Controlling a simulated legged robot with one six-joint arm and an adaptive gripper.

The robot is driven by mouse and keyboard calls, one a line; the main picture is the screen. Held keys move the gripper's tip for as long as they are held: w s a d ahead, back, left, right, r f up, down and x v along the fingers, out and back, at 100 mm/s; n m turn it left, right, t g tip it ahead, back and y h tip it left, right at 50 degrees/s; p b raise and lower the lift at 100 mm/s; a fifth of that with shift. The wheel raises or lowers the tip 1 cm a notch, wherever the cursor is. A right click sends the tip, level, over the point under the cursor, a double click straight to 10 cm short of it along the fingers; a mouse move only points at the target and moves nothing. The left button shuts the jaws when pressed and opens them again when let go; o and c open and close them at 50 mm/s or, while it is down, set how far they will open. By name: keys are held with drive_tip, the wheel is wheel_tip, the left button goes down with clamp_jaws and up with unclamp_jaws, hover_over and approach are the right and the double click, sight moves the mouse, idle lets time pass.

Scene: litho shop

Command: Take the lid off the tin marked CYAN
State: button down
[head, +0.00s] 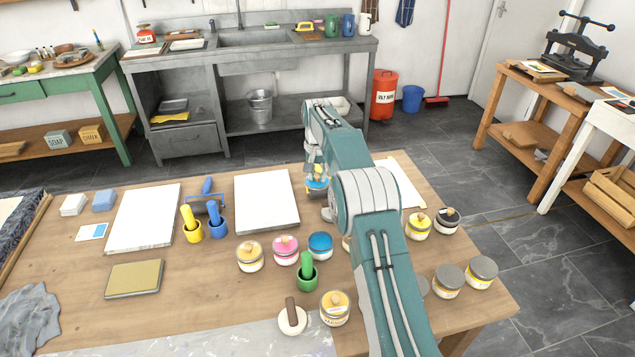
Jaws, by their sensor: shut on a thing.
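A tin with a flat blue top (320,245) stands on the wooden table, right of the pink-lidded tin. No knob shows on it, unlike its neighbours, and its label is too small to read. My gripper (316,172) is beyond it, near the right edge of a white slab. It is shut on a small blue piece (317,187) that looks like a lid with a yellowish knob. The fingers partly hide this piece. I cannot tell whether it touches the table.
A yellow-lidded tin (249,256) and a pink-lidded tin (286,249) stand left of the blue-topped tin. A green-handled tool in a pot (306,271) stands close in front. More tins stand right of my arm. A white slab (266,201) lies behind.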

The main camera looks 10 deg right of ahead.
drive_tip(key=shift+w+d+r, duration=0.1)
drive_tip(key=shift+w+r, duration=0.15)
drive_tip(key=shift+w, duration=0.35)
drive_tip(key=shift+w+d+r, duration=0.1)
drive_tip(key=shift+w+r, duration=0.1)
drive_tip(key=shift+w, duration=0.35)
